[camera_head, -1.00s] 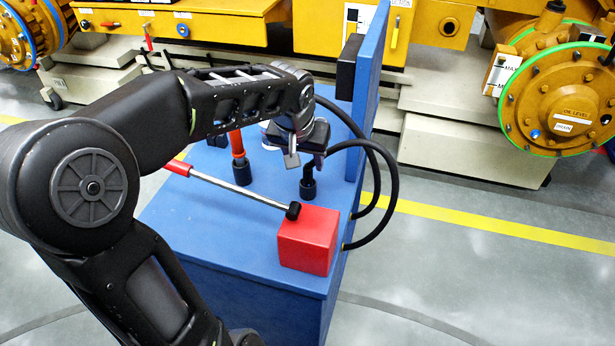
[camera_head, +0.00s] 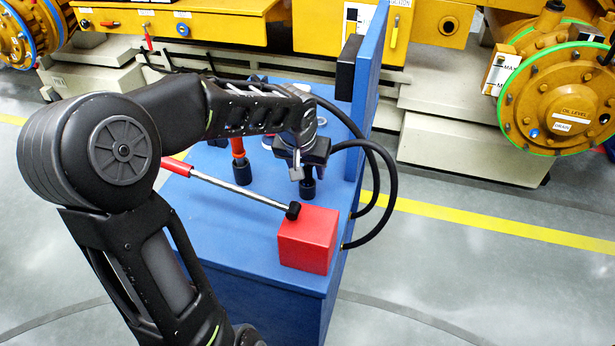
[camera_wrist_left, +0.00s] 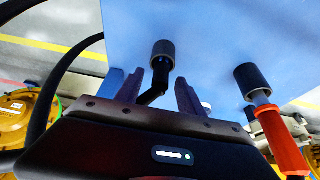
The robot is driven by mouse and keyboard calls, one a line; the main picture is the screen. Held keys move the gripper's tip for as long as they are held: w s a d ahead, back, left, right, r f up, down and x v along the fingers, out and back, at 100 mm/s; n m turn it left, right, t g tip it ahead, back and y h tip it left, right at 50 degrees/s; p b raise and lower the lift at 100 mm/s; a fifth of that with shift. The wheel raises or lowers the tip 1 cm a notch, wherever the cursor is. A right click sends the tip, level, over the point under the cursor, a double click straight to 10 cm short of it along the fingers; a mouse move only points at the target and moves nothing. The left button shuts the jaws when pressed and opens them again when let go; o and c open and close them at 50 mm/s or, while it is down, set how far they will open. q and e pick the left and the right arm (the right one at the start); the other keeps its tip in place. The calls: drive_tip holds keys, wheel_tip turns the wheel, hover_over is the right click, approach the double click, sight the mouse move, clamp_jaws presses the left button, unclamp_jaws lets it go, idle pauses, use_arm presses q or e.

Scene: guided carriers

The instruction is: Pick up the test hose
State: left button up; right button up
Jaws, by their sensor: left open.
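The test hose appears as a black hose (camera_head: 389,178) looping from the side of the blue cart to a dark cylindrical end (camera_head: 308,187) standing on the cart top. In the left wrist view, this dark end (camera_wrist_left: 163,50) has a thin bent black neck between or just beyond my fingers. My left gripper (camera_head: 297,170) is over the hose end, pointing down. In the left wrist view, the left gripper (camera_wrist_left: 174,84) has its two fingers apart, one on each side of the neck. I cannot tell whether a finger touches it. My right gripper is not in view.
The blue cart top (camera_head: 215,225) carries a red block (camera_head: 307,240) with a metal lever (camera_head: 238,188), and an orange-handled tool (camera_head: 238,148) stands beside the hose end. A blue upright panel (camera_head: 370,80) borders the right side. Yellow machinery (camera_head: 560,105) stands behind.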

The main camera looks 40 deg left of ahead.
use_arm(q)
drive_tip(key=shift+c, duration=0.6)
clamp_jaws()
